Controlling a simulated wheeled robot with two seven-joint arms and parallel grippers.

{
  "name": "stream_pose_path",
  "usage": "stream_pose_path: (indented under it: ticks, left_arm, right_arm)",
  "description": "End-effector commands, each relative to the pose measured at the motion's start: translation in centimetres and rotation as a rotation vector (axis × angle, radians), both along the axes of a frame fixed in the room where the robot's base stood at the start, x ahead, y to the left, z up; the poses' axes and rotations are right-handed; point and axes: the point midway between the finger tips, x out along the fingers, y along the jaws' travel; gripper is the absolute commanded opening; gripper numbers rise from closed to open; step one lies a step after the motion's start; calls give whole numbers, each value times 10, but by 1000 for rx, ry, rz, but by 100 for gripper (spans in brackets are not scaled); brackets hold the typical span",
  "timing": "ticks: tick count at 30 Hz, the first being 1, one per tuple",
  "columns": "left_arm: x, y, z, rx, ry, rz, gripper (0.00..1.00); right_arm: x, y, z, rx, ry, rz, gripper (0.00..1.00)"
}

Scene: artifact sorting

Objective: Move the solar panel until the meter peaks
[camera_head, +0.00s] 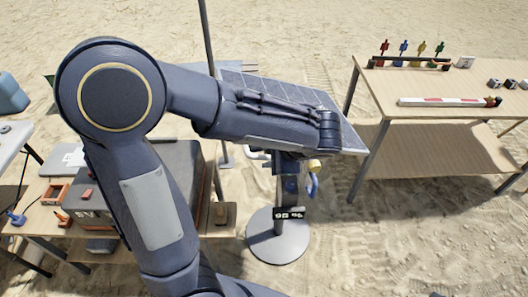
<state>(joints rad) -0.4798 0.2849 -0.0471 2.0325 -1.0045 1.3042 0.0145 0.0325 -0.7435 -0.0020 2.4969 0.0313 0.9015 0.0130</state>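The solar panel (345,132) is a dark gridded plate with a light rim, tilted on a stand. My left arm reaches across it from the left and covers much of it. The stand has a round grey base (262,244) on the sand. A small black meter display (289,214) on the stand shows white digits, seemingly in the nineties, with a percent sign. My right gripper is out of view.
A wooden table (440,105) at right holds coloured figures on a rack (412,62), a red-and-white bar (445,102) and small dark cubes. A cluttered table (40,195) stands at left, partly behind my arm. A dark pole (207,35) rises behind. Open sand lies between.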

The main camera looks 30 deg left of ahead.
Motion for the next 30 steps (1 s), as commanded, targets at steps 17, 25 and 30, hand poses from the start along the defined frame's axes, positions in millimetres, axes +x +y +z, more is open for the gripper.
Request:
stream_pose_path:
  ticks: [17,25,30]
  left_arm:
    - [7,21,-29,-2,1,0,33]
    - [7,21,-29,-3,2,0,0]
    - [7,21,-29,-3,2,0,0]
  right_arm:
    - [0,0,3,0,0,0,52]
    - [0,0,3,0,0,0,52]
    - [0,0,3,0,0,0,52]
